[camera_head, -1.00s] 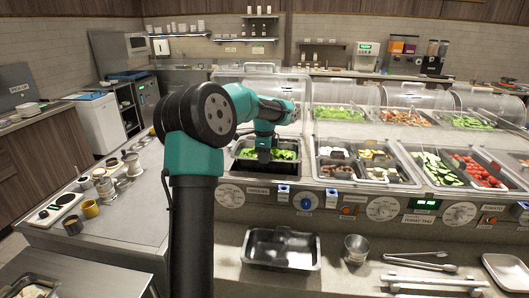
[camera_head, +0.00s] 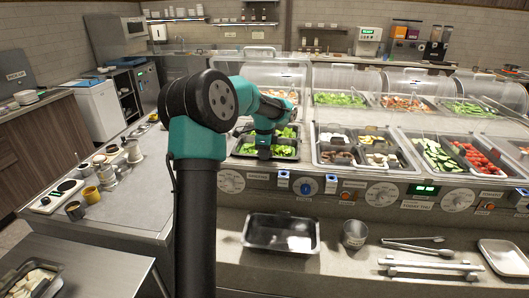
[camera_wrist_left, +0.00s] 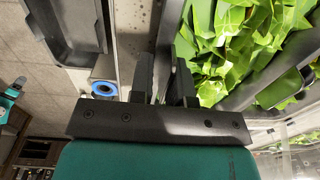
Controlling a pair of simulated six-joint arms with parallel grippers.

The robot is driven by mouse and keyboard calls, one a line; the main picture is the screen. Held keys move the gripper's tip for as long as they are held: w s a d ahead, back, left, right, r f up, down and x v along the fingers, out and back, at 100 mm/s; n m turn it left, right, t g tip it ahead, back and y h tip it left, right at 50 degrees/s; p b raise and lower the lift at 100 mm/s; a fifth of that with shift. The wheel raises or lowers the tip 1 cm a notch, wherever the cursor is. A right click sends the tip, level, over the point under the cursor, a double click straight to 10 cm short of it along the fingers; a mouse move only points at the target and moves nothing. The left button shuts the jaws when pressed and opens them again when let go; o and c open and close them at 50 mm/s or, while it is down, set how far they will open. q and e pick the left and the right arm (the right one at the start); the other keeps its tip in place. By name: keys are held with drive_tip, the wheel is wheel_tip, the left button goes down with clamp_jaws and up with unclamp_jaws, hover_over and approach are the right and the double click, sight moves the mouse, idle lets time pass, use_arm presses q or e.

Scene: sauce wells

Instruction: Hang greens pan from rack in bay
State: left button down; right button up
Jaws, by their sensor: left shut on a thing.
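The greens pan (camera_head: 240,154) is a dark-rimmed pan of leafy greens at the left end of the counter's front row in the head view. My left gripper (camera_head: 264,150) is at its front edge. In the left wrist view the fingers of my left gripper (camera_wrist_left: 166,75) are close together on the pan's rim, with the greens pan (camera_wrist_left: 240,97) and its bright leaves at upper right. The gripper is shut on that rim. The rack and bay cannot be told apart from the counter's well. My right gripper is out of view.
An empty dark pan (camera_head: 252,238) and a metal cup (camera_head: 355,234) stand on the lower front shelf, with tongs (camera_head: 415,250) to the right. Other filled pans (camera_head: 395,168) lie right of the greens. Clear lids (camera_head: 335,80) stand behind. Cups (camera_head: 88,195) stand at left.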

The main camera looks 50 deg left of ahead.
use_arm(q)
drive_tip(key=shift+f, duration=0.6)
idle(0.8)
drive_tip(key=c, duration=1.1)
unclamp_jaws()
drive_tip(key=shift+d+f, duration=0.1)
drive_tip(key=shift+f, duration=0.05)
drive_tip(key=shift+s, duration=0.1)
drive_tip(key=shift+o, duration=0.5)
wheel_tip(320, 180, up, 18)
drive_tip(key=shift+s, duration=0.15)
